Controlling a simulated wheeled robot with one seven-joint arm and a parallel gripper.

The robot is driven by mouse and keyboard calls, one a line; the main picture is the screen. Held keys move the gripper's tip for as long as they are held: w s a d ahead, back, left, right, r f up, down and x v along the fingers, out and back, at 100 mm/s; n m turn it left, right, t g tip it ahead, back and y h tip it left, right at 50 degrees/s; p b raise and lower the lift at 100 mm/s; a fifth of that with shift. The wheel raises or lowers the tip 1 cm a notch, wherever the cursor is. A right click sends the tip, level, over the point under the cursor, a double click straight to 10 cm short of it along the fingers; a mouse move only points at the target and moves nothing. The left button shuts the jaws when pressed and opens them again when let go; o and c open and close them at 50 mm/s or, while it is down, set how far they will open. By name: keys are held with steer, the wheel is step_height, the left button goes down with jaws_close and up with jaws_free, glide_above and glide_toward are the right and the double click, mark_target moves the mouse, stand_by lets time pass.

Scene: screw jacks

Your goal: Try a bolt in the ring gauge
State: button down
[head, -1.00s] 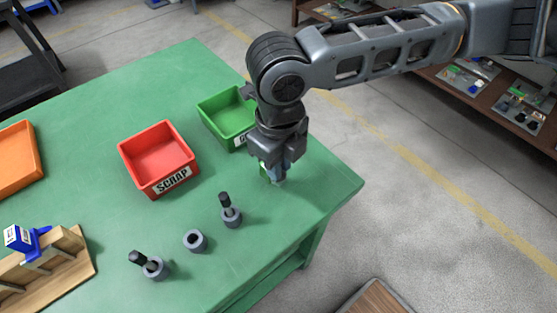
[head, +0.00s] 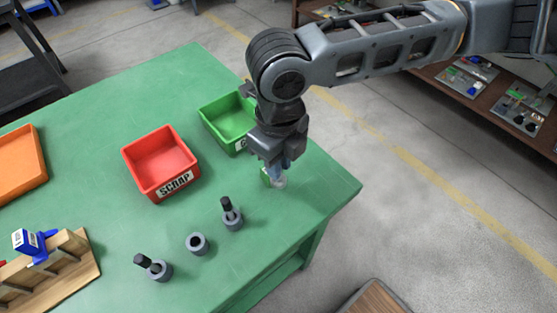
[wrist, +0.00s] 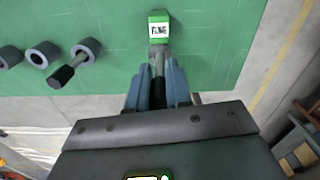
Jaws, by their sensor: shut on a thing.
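My gripper (head: 284,167) points down over the right part of the green table. In the wrist view my gripper (wrist: 158,92) is shut on a dark bolt (wrist: 158,66). The bolt's far end meets a grey round piece at a green block with a white label (wrist: 159,28), which seems to be the ring gauge. The green block (head: 266,178) also shows in the head view beside a pale grey piece (head: 280,184). I cannot tell whether the bolt is inside the ring. Two other black-ended bolts (head: 227,204) (head: 142,260) stand tilted in grey round holders.
An empty grey round holder (head: 197,244) stands between those bolts. A red bin marked SCRAP (head: 175,187), a green bin (head: 222,125) close behind my gripper, an orange tray (head: 25,165) and a wooden rack (head: 80,262) are on the table. The table's right edge is near.

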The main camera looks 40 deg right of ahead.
steer(key=shift+r+p, duration=1.6)
steer(key=shift+r, duration=0.65)
